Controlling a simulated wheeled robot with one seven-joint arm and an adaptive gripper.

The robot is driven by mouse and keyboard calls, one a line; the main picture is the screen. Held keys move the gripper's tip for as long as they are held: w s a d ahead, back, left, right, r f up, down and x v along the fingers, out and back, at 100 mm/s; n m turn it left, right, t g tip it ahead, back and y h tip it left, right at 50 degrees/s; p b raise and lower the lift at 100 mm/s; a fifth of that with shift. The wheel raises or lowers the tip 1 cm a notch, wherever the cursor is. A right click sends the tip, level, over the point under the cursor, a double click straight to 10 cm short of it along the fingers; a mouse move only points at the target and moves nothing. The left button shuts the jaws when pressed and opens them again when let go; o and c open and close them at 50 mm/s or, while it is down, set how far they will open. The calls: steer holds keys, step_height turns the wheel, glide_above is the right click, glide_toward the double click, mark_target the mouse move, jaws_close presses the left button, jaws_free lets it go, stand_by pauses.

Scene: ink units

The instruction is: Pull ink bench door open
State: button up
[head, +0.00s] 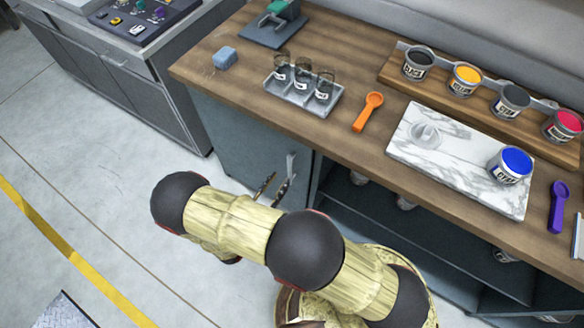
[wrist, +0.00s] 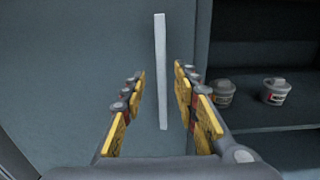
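The ink bench door (head: 245,150) is a grey-blue panel under the left part of the wooden bench top, and it appears shut. It fills the left and middle of the wrist view (wrist: 80,70). Its handle (wrist: 160,70) is a pale upright bar, also seen in the head view (head: 291,166). My gripper (wrist: 158,85) is open, with its yellow fingers to the left and right of the handle's line. In the head view my gripper (head: 275,185) is close to the handle. Whether the fingers reach around the bar or stop short of it I cannot tell.
An open shelf to the right of the door holds small ink cans (wrist: 276,91). The bench top (head: 225,85) carries a jar tray (head: 305,108), an orange scoop (head: 368,110), a marble slab (head: 458,168) and several ink cups. The floor (head: 90,200) in front is clear.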

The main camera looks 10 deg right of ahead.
mark_target(289, 168)
steer(key=shift+b+x, duration=0.9)
steer(key=shift+x, duration=2.95)
steer(key=c, duration=0.3)
steer(key=c, duration=0.4)
jaws_close()
